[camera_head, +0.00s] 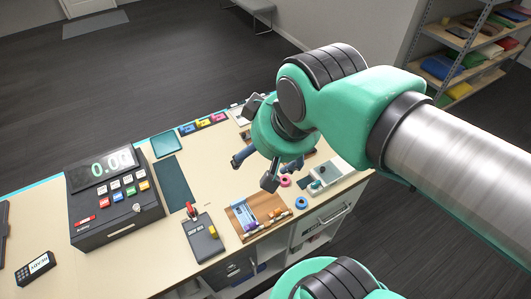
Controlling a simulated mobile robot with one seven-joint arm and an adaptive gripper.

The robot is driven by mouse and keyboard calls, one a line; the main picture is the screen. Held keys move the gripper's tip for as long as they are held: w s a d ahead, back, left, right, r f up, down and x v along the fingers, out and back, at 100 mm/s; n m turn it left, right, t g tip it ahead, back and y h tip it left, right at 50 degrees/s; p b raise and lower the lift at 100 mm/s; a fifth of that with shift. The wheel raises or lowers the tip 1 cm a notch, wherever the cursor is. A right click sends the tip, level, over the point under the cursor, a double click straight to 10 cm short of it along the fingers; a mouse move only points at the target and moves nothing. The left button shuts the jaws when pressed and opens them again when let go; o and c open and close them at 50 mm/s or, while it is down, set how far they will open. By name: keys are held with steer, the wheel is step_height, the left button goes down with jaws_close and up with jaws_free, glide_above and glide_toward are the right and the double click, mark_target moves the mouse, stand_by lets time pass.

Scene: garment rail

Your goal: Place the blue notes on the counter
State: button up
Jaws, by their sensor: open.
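The counter (120,248) is a pale wood top with a teal edge. A wooden tray (236,222) lies near its front edge, with a small stack of blue notes (244,215) in its left part. Small yellow, purple and orange items lie along the tray's right and front. My gripper (255,171) is open above the counter, behind the tray, with its fingers spread and pointing down. I see nothing held between them. The gripper is apart from the blue notes, and my arm hides part of the counter behind it.
A cash register (113,205) stands at the left, with a card reader (36,268) before it. A dark mat (174,183), a device with a red lever (203,237), tape rings (302,203) and a pale machine (328,174) occupy the counter. Bare patches lie between them.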

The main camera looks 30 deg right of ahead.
steer(key=shift+s+d+f, duration=0.2)
steer(key=shift+s+f, duration=0.1)
steer(key=shift+o, duration=0.5)
